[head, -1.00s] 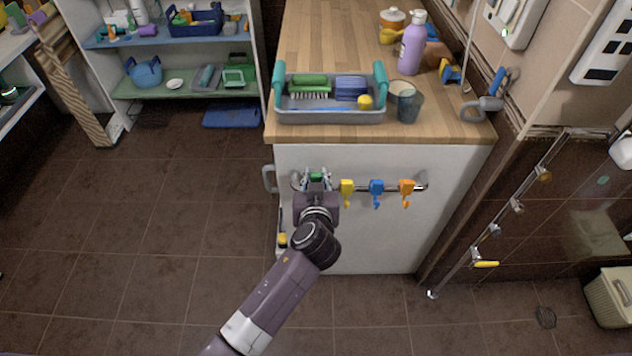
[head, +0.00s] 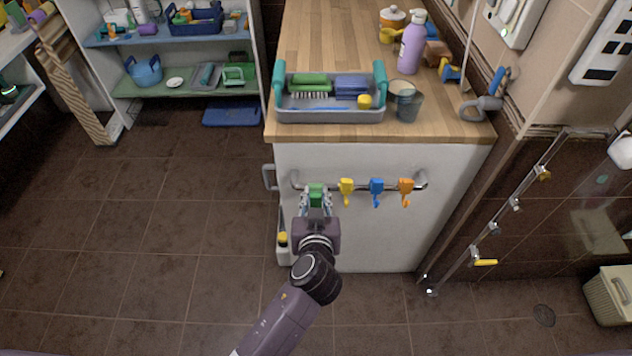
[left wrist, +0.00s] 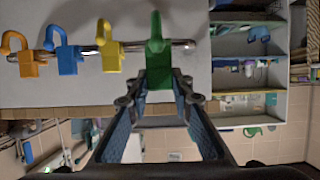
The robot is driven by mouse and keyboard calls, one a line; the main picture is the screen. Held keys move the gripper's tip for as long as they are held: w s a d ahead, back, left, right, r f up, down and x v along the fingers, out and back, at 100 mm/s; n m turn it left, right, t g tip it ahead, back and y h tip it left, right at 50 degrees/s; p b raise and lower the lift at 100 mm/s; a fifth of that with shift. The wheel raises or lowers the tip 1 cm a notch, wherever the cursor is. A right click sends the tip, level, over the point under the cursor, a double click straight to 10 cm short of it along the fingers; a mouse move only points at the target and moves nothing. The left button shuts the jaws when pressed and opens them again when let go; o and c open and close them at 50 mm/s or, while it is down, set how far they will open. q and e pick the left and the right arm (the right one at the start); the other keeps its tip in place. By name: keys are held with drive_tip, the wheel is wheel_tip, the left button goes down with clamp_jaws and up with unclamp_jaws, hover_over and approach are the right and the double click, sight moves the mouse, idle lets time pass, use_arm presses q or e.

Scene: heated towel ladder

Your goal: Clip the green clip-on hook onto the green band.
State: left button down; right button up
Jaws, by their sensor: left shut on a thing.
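My left gripper (head: 316,207) is shut on the green clip-on hook (head: 316,195), in front of the white cabinet. The left wrist view shows the hook (left wrist: 157,55) upright between my fingertips (left wrist: 157,88), its narrow part pointing up. It overlaps the short chrome rail (head: 331,186); whether it touches the rail I cannot tell. At the right, a small green patch (head: 602,180) shows by the slanted chrome bars (head: 470,251); it is too small to tell whether it is the green band. My right gripper is not in view.
Yellow (head: 346,190), blue (head: 376,190) and orange (head: 406,190) hooks hang on the short rail. The wooden counter (head: 330,40) above holds a grey tray (head: 330,115) and bottles. The left floor is clear.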

use_arm(q)
drive_tip(key=s, duration=0.6)
drive_tip(key=shift+s, duration=0.3)
drive_tip(key=shift+a, duration=0.1)
idle(0.4)
drive_tip(key=shift+a+f+m+h, duration=0.4)
drive_tip(key=shift+a+f, duration=0.75)
drive_tip(key=shift+a, duration=3.2)
drive_tip(key=shift+a+f+m+h, duration=0.35)
drive_tip(key=shift+a+f, duration=0.8)
drive_tip(key=shift+a, duration=3.15)
drive_tip(key=s+r+m+g+h, duration=0.3)
drive_tip(key=r+m+h, duration=0.1)
drive_tip(key=r, duration=0.7)
drive_tip(key=s+a+r+m+g+h, duration=0.1)
drive_tip(key=s+r+m+g+h, duration=0.2)
drive_tip(key=r, duration=0.8)
drive_tip(key=shift+s+a+m+h, duration=0.2)
drive_tip(key=shift+s+m+h, duration=0.25)
drive_tip(key=shift+m+h, duration=0.8)
